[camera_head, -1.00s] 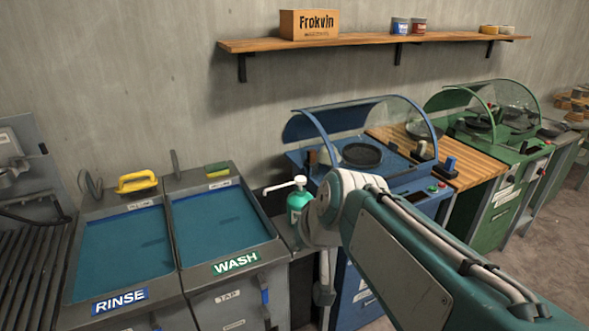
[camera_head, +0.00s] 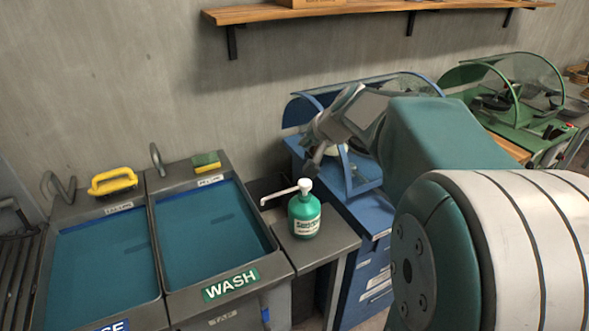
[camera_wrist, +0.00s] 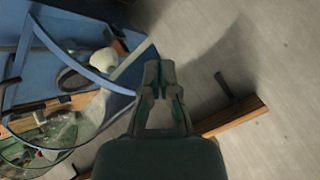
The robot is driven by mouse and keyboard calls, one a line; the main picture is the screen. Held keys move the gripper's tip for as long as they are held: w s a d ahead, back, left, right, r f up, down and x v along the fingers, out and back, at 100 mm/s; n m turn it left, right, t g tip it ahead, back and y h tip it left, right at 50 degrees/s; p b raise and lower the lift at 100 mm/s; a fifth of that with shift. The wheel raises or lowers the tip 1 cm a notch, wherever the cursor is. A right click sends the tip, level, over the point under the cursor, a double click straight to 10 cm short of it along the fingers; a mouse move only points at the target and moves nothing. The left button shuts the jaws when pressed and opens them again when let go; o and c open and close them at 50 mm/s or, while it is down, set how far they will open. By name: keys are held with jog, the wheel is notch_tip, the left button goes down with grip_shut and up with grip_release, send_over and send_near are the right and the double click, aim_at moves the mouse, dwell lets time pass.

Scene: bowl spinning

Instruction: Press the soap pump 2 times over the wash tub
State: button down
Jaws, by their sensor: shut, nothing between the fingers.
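The soap pump bottle (camera_head: 304,214) is green with a white label and a white pump head. It stands upright on a small grey side table, and its spout points left toward the wash tub. The wash tub (camera_head: 274,262) holds blue water and bears a green WASH sign. My gripper (camera_head: 311,172) is above and slightly right of the pump head in the head view, apart from it as far as I can tell. In the wrist view my gripper (camera_wrist: 159,68) is shut and empty, and the bottle is out of that view.
The rinse tub (camera_head: 52,290) is left of the wash tub. A yellow-handled brush (camera_head: 112,181) and a sponge (camera_head: 206,161) lie behind the tubs. A blue station (camera_head: 366,215) with a clear hood is close behind my gripper. A wooden shelf (camera_head: 380,9) runs along the wall.

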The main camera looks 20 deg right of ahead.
aim_at(304, 182)
jog(key=shift+a, duration=0.2)
jog(key=shift+d+f, duration=0.1)
jog(key=shift+f, duration=4.25)
jog(key=shift+f, duration=0.35)
jog(key=shift+f, duration=0.95)
jog(key=shift+r, duration=1.35)
